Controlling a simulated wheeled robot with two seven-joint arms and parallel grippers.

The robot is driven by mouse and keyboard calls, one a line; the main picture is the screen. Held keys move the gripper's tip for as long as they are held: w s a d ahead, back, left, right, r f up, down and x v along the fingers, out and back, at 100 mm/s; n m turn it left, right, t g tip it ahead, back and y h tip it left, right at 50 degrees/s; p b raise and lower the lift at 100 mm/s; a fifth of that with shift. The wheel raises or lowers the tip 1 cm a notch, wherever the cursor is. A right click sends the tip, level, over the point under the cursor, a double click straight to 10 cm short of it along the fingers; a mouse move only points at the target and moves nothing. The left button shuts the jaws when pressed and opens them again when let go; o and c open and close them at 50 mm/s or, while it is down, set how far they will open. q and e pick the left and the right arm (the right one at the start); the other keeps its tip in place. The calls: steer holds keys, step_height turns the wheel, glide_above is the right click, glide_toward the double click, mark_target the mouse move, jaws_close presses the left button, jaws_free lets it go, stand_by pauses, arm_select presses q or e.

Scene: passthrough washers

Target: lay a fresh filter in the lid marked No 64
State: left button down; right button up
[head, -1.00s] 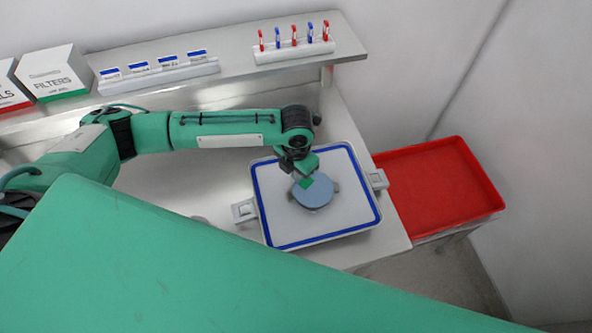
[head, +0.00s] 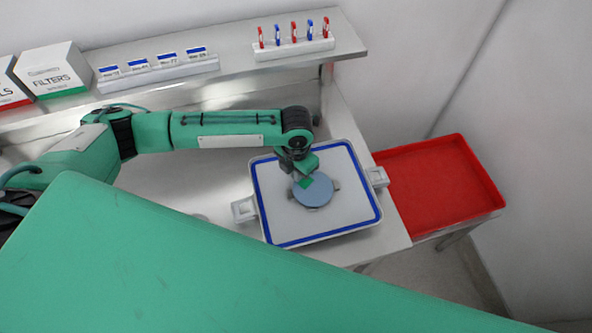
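A white lid (head: 345,211) with a blue seal around its edge and a latch on each side lies on the steel bench. A round blue-grey filter (head: 316,194) is at the lid's middle, over a grey round fitting that shows at its sides. My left gripper (head: 304,181) is right at the filter's upper left edge, its green fingertips overlapping it. I cannot tell whether the fingers are closed on the filter or whether it rests flat. No number is readable on the lid. My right gripper is not in view; a large green arm link crosses the foreground.
A white FILTERS box (head: 52,70) stands at the left of the shelf. A rack of blue-topped cards (head: 158,73) and a rack of red and blue tags (head: 294,50) are also on the shelf. A red tray (head: 437,188) is right of the bench.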

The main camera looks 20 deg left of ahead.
arm_select(q)
steer(key=shift+f, duration=0.6)
stand_by(0.5)
steer(key=c, duration=1.1)
jaws_free()
steer(key=shift+c, duration=0.2)
steer(key=shift+r, duration=0.1)
steer(key=shift+r+p, duration=3.1)
steer(key=shift+r, duration=0.35)
